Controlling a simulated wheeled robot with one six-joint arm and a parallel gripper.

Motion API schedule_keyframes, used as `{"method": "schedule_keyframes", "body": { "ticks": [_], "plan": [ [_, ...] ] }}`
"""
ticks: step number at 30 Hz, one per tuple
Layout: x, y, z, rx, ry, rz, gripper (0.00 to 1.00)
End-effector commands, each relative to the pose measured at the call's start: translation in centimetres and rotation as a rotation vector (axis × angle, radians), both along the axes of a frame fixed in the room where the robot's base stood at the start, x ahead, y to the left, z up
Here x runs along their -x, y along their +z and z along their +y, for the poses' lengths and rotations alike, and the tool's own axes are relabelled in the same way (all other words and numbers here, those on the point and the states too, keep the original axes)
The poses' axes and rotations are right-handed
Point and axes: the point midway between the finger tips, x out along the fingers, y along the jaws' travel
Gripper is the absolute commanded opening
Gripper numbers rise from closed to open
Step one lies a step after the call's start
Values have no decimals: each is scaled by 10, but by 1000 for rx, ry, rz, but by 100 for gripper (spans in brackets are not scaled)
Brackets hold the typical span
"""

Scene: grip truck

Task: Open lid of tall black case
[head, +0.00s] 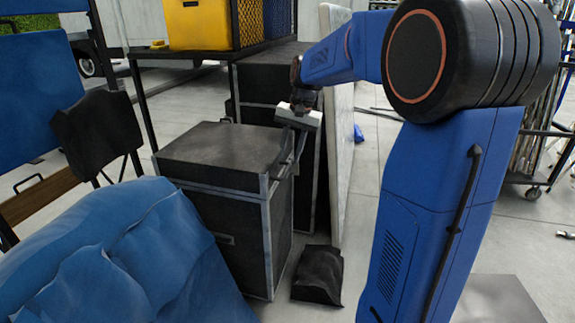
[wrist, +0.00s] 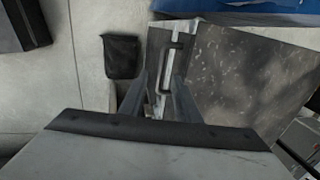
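A black case (head: 215,150) with metal edging stands upright in the middle of the head view, its lid down. Its scuffed top (wrist: 255,75) fills the right of the wrist view. My gripper (head: 283,172) points down at the case's right edge. In the wrist view my gripper (wrist: 160,82) is open, its two fingers apart on either side of the metal edge strip. Nothing is clearly held. Whether the fingers touch the case I cannot tell. A larger black case (head: 260,80) stands close behind.
A black bag (head: 318,275) lies on the floor right of the case. Blue cloth (head: 120,260) is heaped at front left. A pale upright panel (head: 341,150) stands behind right. A rack holds a yellow crate (head: 200,25). Floor at right is mostly open.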

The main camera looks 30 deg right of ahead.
Motion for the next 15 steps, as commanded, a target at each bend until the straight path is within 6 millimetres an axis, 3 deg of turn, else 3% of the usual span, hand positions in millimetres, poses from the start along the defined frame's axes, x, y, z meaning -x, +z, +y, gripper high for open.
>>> {"method": "schedule_keyframes", "body": {
  "ticks": [6, 15],
  "plan": [
    [-4, -31, 5, -1, 1, 1, 30],
    [-6, -46, 7, 0, 0, -1, 30]
  ]
}}
